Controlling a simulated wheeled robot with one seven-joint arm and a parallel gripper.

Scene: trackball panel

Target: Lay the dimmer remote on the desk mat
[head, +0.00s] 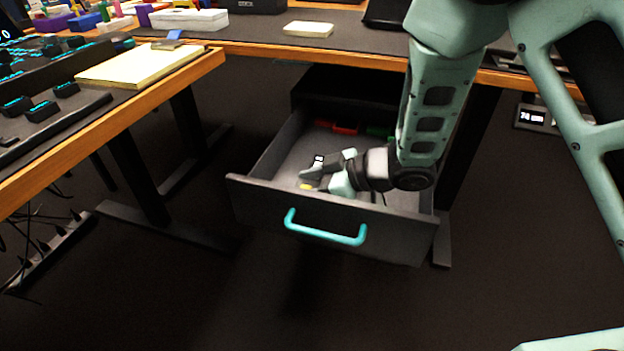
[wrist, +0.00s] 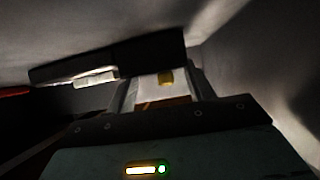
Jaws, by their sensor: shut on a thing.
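My gripper (head: 314,178) is down inside the open drawer (head: 262,192) under the desk. In the wrist view, my fingers (wrist: 156,86) are shut on a long dark bar with a pale patch, which I take to be the dimmer remote (wrist: 125,58). The bar lies across the fingertips; the fingers hide part of it. Whether it touches the drawer floor I cannot tell. The desk mat (head: 258,32) is a dark grey sheet on the desktop, above and behind the drawer.
The drawer has a teal handle (head: 325,229); red (head: 345,130) and green (head: 380,132) things lie at its back. A pale pad (head: 308,29) lies on the mat. The wooden desk edge (head: 270,50) overhangs the drawer. A yellow notepad (head: 140,66) is at left.

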